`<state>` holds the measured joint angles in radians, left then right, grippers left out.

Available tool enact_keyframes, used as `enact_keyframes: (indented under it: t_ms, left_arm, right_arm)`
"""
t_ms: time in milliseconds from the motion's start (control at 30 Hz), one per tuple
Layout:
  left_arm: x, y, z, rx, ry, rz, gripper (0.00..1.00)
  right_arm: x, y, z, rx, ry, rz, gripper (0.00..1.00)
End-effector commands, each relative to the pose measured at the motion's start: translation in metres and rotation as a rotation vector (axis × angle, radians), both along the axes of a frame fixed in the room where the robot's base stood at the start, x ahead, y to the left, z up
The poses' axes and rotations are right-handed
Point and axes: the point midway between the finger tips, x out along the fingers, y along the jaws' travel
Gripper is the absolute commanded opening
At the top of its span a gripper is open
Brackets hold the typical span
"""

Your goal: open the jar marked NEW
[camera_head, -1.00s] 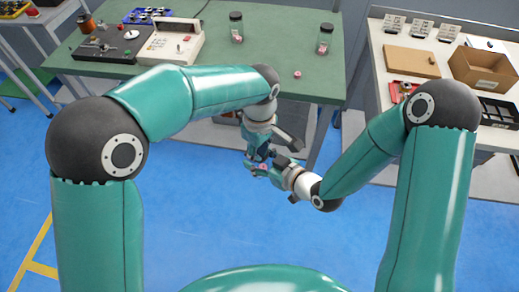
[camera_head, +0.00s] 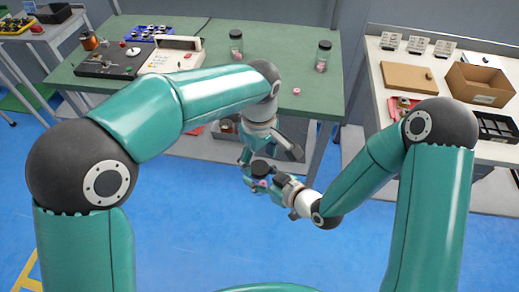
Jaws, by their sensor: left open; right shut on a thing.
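A small jar (camera_head: 261,183) with a black lid (camera_head: 261,168) and pinkish contents is in my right gripper (camera_head: 268,184), which is shut on it in front of the green table. The lid sits on top of the jar. My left gripper (camera_head: 266,155) is open just above and behind the lid, with its fingers spread. I cannot tell whether a finger touches the lid. Two more dark-lidded jars stand on the green table, a left jar (camera_head: 236,46) and a right jar (camera_head: 323,57). No marking NEW is readable on any jar.
The green table (camera_head: 225,80) holds a winder (camera_head: 112,58), a cream instrument (camera_head: 172,53) and a small red-and-white piece (camera_head: 297,91) near its front edge. At right, a white bench carries a cardboard box (camera_head: 482,83) and a brown board (camera_head: 409,77). Blue floor lies below my grippers.

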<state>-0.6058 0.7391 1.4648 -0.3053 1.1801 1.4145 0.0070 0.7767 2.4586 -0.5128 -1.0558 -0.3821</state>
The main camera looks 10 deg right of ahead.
Motion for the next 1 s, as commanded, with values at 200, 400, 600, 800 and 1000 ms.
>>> enact_keyframes:
  t_ms: [200, 400, 600, 800, 1000]
  left_arm:
    - [0.000, 0.001, 0.002, -0.002, 0.007, -0.361, 0.71]
    - [0.002, 0.002, 0.006, -0.007, 0.013, -0.798, 0.71]
    - [0.006, 0.002, 0.013, -0.012, 0.012, -1.228, 0.71]
    - [0.010, 0.001, 0.020, -0.013, 0.010, -1.558, 0.71]
    - [0.013, -0.001, 0.024, -0.010, 0.002, -1.718, 0.71]
  right_arm:
    - [0.000, 0.000, 0.000, 0.000, 0.000, 0.000, 0.00]
    - [0.000, 0.000, 0.000, 0.000, 0.000, 0.000, 0.00]
    - [0.000, 0.000, 0.000, 0.000, 0.000, 0.000, 0.00]
    - [0.000, 0.000, 0.000, 0.000, 0.000, 0.000, 0.00]
    - [0.000, 0.000, 0.000, 0.000, 0.000, 0.000, 0.00]
